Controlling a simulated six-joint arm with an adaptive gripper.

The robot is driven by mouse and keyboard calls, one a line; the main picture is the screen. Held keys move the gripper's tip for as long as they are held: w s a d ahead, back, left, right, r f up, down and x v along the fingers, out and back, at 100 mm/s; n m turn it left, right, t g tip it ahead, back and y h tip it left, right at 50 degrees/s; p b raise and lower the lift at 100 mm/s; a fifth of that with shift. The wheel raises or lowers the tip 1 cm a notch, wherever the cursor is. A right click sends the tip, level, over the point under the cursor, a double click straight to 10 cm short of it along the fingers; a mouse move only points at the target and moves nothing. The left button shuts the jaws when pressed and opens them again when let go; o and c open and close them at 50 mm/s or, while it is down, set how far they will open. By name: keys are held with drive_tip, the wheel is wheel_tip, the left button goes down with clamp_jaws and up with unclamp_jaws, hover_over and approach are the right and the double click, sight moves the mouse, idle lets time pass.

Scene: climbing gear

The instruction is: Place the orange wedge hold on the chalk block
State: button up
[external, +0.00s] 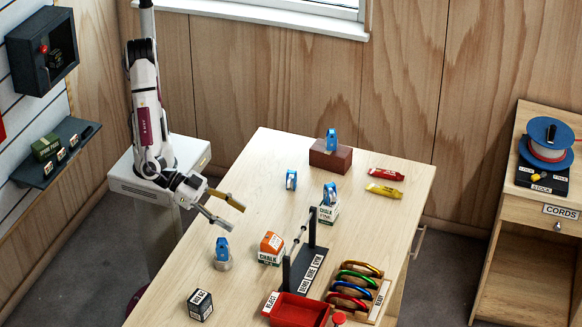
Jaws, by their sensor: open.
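The orange wedge hold (271,241) appears to sit on top of a small white block (270,258) lettered CHALK, near the middle of the table. My gripper (237,216) is open, with nothing between its fingers. It is up and to the left of the orange hold in the picture, apart from it. A second white block (328,214), lettered CHALK FINE, stands to the right with a blue device (330,193) on it.
A black rod stand (303,268) stands right of the hold. Coloured carabiners (356,285) and a red tray (299,311) are at the front. A blue device on a round base (222,250) and a black box (200,305) are left. A brown block (330,156) is behind.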

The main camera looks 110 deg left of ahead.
drive_tip(key=shift+r, duration=0.1)
idle(0.6)
drive_tip(key=s+a+r+m+g+h, duration=0.1)
drive_tip(key=s+a+r+g+h, duration=0.3)
drive_tip(key=a+r, duration=0.45)
drive_tip(key=s+a+f+g+y, duration=0.1)
drive_tip(key=s+a+g+y, duration=0.1)
drive_tip(key=s+a, duration=0.7)
drive_tip(key=s+a+f+n+g+y, duration=0.1)
drive_tip(key=s+a+g+y, duration=0.1)
drive_tip(key=s+a, duration=0.7)
drive_tip(key=a, duration=0.4)
drive_tip(key=shift+s+f, duration=0.15)
drive_tip(key=shift+f, duration=0.15)
